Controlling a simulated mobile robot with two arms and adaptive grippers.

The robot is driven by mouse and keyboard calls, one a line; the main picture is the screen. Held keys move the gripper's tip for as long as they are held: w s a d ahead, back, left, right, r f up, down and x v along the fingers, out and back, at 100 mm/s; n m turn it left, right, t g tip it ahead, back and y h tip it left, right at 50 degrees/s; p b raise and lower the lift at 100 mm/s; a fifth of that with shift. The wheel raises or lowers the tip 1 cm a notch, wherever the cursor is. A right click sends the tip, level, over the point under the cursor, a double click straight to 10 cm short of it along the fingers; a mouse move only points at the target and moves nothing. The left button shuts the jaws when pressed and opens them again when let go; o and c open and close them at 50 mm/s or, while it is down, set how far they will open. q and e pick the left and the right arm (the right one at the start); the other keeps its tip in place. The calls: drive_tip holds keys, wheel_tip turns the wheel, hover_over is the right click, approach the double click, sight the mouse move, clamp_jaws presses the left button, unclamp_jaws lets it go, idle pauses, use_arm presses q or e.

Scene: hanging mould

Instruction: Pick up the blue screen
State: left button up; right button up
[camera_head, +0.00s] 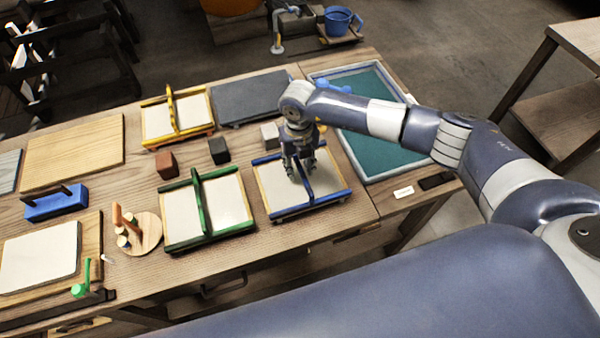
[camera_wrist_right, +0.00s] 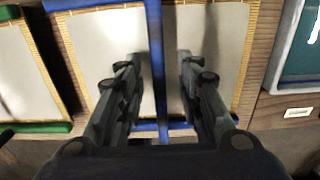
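The blue screen (camera_head: 331,178) lies flat on the wooden table, a pale panel with blue end rails and a raised blue bar across its middle. My right gripper (camera_head: 304,172) points down over it. In the right wrist view, the gripper (camera_wrist_right: 158,75) is open, one finger on each side of the blue bar (camera_wrist_right: 156,50), with gaps showing. The blue screen's pale panel (camera_wrist_right: 100,50) shows beneath the fingers. Whether the fingertips touch the panel, I cannot tell. My left gripper is not in view.
A green-barred screen (camera_head: 228,203) lies to the left and a yellow-barred one (camera_head: 158,122) behind it. A teal tray with a grey rim (camera_head: 363,168) lies to the right. A dark slab (camera_head: 245,98) and small blocks (camera_head: 218,150) sit behind the blue screen.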

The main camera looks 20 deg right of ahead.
clamp_jaws()
drive_tip(key=shift+r, duration=0.15)
